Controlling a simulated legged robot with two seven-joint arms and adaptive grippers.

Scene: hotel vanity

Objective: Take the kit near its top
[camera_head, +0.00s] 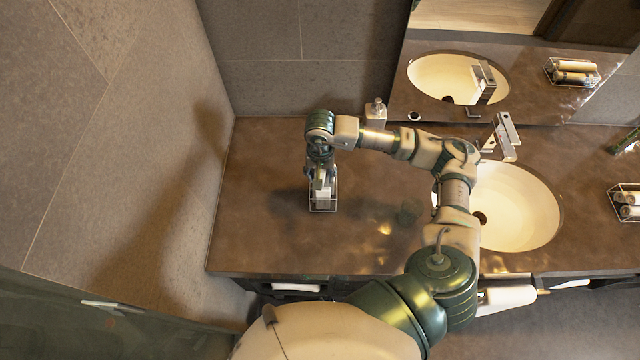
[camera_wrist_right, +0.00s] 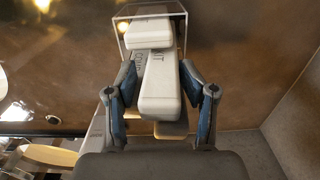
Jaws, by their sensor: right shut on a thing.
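My right gripper (camera_head: 321,178) points down over a small clear-walled holder (camera_head: 322,209) on the left part of the counter. In the right wrist view the gripper (camera_wrist_right: 158,75) has its two blue-grey fingers on either side of a white kit box (camera_wrist_right: 160,95), shut on it. Lettering shows on a pale face beside the box, partly covered. Another white box (camera_wrist_right: 148,33) is just beyond it, inside the thin frame of the holder. The fingers and wrist hide part of the kit in the head view. My left gripper is not in view.
A soap dispenser (camera_head: 376,112) stands behind my right forearm. A sink (camera_head: 520,205) with a faucet (camera_head: 503,137) lies to the right. A rack of rolled items (camera_head: 627,201) is at the far right. Counter left of the holder is clear up to the wall.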

